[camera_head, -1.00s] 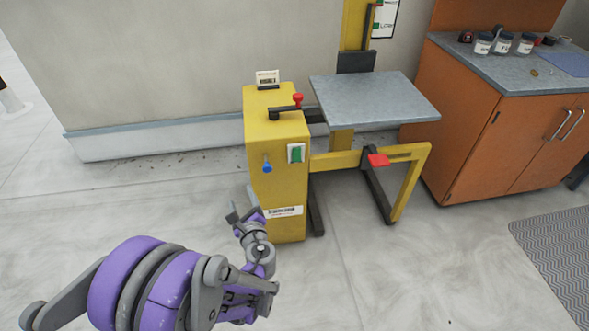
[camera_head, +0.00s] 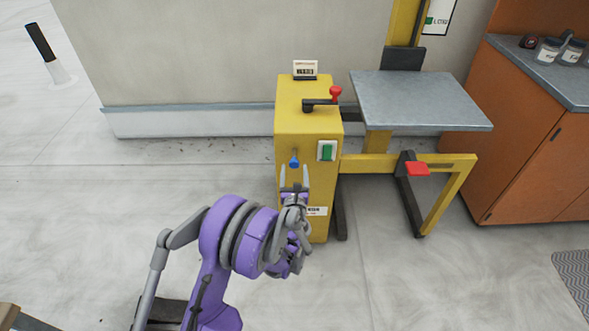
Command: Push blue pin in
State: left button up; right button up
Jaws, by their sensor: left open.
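The blue pin (camera_head: 294,162) sticks out of the front face of the yellow cabinet (camera_head: 306,122), left of a green switch (camera_head: 327,151). My left gripper (camera_head: 294,174) is open, its fingers pointing up just below the pin in the picture. Whether the fingers touch the pin or are some way in front of it, I cannot tell. The gripper and wrist hide part of the cabinet's lower front and its label. My right gripper is not in view.
A crank with a red knob (camera_head: 335,92) sits on the cabinet top. A grey platform (camera_head: 420,99) and a red pedal (camera_head: 417,169) on a yellow frame stand to the right. An orange counter (camera_head: 520,145) is farther right.

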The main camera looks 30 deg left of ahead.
pick_arm(q)
jog(key=shift+w+a, duration=0.35)
jog(key=shift+w, duration=0.25)
grip_shut()
dwell(1.1)
